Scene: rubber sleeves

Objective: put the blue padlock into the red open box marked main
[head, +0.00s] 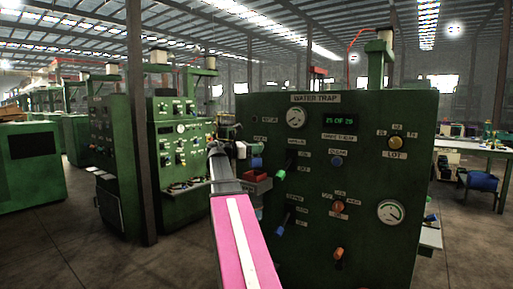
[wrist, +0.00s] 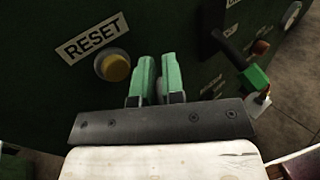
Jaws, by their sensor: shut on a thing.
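My gripper (wrist: 157,62) has green fingers that are close together with a narrow gap between them. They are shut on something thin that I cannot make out. In the head view my gripper (head: 241,149) is at the front of the green machine, above a small red open box (head: 257,184). My arm hides part of this box, and its marking is too small to read.
The green panel (head: 370,205) carries gauges, knobs and levers. In the wrist view a yellow button (wrist: 116,67) under a RESET label (wrist: 91,38) is just left of my fingers. A black lever with a green end (wrist: 256,78) sticks out at the right. Open floor (head: 120,262) lies left.

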